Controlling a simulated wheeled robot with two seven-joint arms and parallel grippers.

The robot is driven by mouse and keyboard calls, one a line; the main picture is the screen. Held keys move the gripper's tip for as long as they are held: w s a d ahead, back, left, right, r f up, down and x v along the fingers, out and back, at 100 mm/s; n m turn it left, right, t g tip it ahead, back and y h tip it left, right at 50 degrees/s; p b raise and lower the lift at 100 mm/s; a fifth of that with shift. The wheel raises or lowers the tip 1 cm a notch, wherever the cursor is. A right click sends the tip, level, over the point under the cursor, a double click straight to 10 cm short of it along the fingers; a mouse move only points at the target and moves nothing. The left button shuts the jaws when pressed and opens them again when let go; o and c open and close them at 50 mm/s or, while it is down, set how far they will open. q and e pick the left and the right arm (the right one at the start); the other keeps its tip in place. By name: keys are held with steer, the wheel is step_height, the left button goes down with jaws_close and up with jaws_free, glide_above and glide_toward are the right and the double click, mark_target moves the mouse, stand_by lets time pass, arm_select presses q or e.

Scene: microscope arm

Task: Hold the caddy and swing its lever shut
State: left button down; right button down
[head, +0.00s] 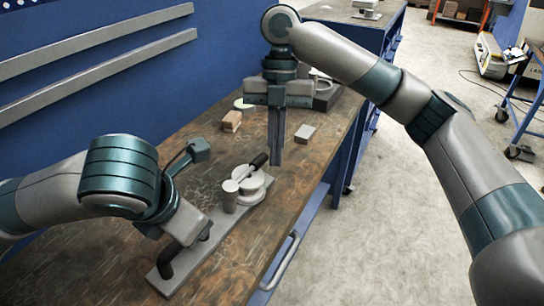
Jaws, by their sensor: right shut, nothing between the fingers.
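The caddy is a long grey base plate (223,222) on the bench, with a round pale disc part (251,190) and a short post (230,195). Its lever (246,172) runs from the post over the disc and ends in a black grip (260,160) pointing away. A black handle (166,270) stands at the near end. My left gripper (187,224) is at this handle and covers its middle; its fingertips are hidden. My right gripper (275,163) is shut and empty, pointing down just right of the black grip; a small gap seems to separate them.
The wooden bench (300,185) has its edge and a rail on the right. Brown blocks (232,121) and a flat block (305,133) lie beyond the caddy. A dark grey item (325,92) stands behind my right gripper. A blue wall bounds the left.

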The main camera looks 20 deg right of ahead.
arm_select(q)
steer(key=shift+a, duration=0.1)
arm_select(e)
step_height(320, 180, up, 7)
steer(key=a, duration=0.2)
steer(key=shift+w, duration=0.25)
steer(key=shift+d, duration=0.1)
arm_select(q)
steer(key=c, duration=1.5)
jaws_free()
steer(key=shift+c, duration=0.2)
steer(key=v, duration=1.2)
